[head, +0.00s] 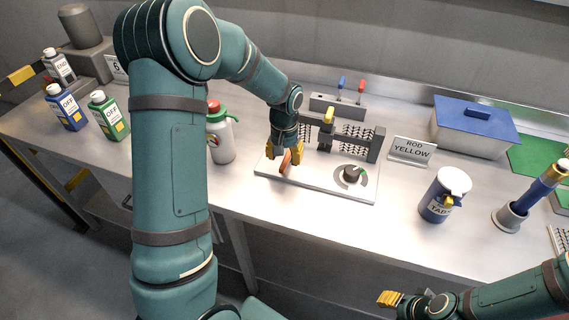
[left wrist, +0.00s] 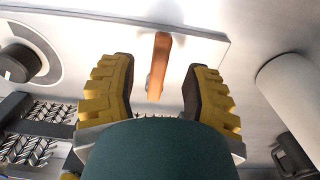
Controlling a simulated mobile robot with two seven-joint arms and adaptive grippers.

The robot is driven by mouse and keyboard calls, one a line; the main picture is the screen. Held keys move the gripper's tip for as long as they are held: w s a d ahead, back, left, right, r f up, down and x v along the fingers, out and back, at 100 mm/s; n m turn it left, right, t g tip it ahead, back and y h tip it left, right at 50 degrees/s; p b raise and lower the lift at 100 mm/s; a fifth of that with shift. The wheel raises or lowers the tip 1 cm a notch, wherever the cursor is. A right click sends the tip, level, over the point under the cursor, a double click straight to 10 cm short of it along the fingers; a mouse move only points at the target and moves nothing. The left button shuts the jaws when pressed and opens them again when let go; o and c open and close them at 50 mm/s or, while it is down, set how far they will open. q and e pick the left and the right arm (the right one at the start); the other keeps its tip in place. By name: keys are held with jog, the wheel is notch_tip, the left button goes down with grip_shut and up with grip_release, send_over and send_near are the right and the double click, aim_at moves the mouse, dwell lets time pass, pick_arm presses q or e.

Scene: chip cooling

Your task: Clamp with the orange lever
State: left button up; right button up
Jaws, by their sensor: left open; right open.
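The orange lever (head: 286,162) stands on the left part of a pale base plate (head: 322,190) on the bench. In the left wrist view the lever (left wrist: 160,62) lies between the two yellow fingers, with clear gaps on both sides. My left gripper (head: 286,153) is open around the lever from above; it also shows in the left wrist view (left wrist: 160,85). Whether the fingertips reach fully past the lever, I cannot tell. My right gripper (head: 390,299) is low at the front right, away from the bench fixture, and is empty.
A dark dial (head: 353,174) and a grey frame with mesh and a yellow block (head: 328,116) share the plate. A white bottle (head: 221,140) with a red cap stands close left.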

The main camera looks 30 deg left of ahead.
aim_at(285, 162)
pick_arm(q)
jog(key=shift+f, duration=1.5)
jog(key=shift+w, duration=0.1)
grip_shut()
